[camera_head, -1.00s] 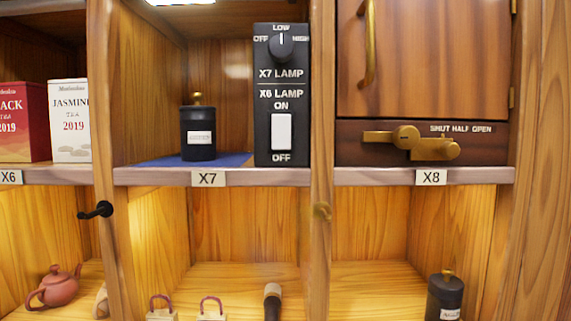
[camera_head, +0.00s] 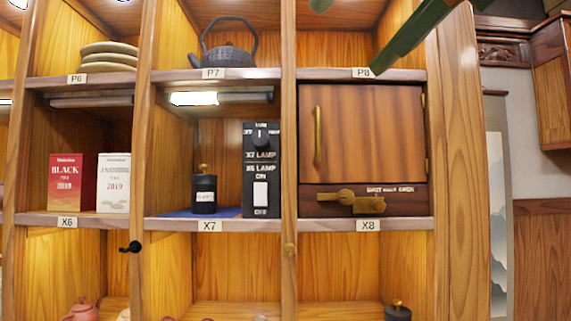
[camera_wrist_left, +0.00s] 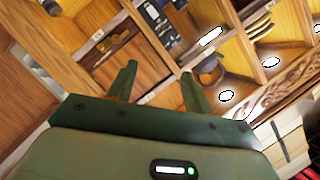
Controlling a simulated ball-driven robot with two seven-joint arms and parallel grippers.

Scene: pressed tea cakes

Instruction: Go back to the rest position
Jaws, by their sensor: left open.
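Parts of my left gripper (camera_head: 348,40) show at the top right of the head view: a long dark green finger in front of the P8 shelf and a second green tip at the top edge. The rest of it is out of frame. In the left wrist view, the two green fingers (camera_wrist_left: 158,68) stand apart with nothing between them. The shelf unit lies beyond them, tilted in that view. My right gripper is not in view.
The X8 door (camera_head: 365,133) is shut above a brass latch (camera_head: 350,201). A black switch panel (camera_head: 261,155) and a dark canister (camera_head: 204,190) stand in X7. An iron teapot (camera_head: 228,58) sits in P7. A wall with a hanging scroll (camera_head: 497,200) is at right.

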